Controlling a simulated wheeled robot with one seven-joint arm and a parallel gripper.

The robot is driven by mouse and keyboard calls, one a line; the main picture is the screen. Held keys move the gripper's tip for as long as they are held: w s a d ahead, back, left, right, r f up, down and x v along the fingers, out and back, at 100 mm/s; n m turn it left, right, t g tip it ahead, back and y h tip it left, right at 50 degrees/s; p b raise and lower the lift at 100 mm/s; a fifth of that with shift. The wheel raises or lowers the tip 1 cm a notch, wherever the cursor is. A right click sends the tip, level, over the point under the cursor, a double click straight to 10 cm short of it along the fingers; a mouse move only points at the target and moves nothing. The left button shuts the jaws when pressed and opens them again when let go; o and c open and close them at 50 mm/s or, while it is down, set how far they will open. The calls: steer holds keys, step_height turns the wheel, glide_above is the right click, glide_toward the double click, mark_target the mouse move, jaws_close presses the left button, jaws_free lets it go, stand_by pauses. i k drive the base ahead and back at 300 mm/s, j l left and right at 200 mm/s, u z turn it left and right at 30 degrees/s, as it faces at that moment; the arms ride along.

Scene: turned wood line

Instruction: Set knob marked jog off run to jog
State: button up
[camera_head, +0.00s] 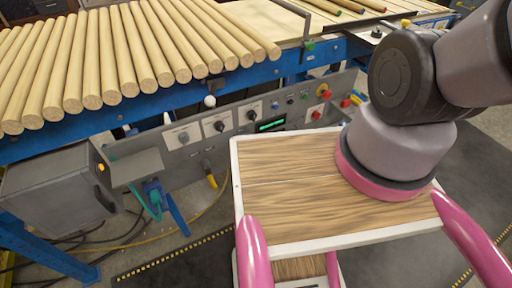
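A grey control panel (240,146) faces me below the blue frame. It carries several knobs: a dark knob on a pale plate (183,137), a second one to its right (219,126) and a third one (251,115). Their markings are too small to read, so I cannot tell which is marked jog off run or where it points. My gripper is not in view. My arm rises at the right and leaves the picture at the top right, apart from the knobs in the picture.
Turned wooden rods (120,55) lie in a row on the blue frame (190,98). A green display (271,125), a red button (316,115) and a yellow-and-red button (324,91) sit on the panel. A grey box (55,190) stands left. Cables cross the floor.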

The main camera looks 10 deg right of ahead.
mark_target(252, 115)
steer(key=i+l, duration=0.1)
steer(key=l, duration=0.25)
steer(key=i+l+u, duration=0.1)
steer(key=l, duration=0.25)
steer(key=i+l, duration=0.1)
steer(key=l, duration=0.25)
steer(key=i+l+u, duration=0.1)
steer(key=l, duration=0.3)
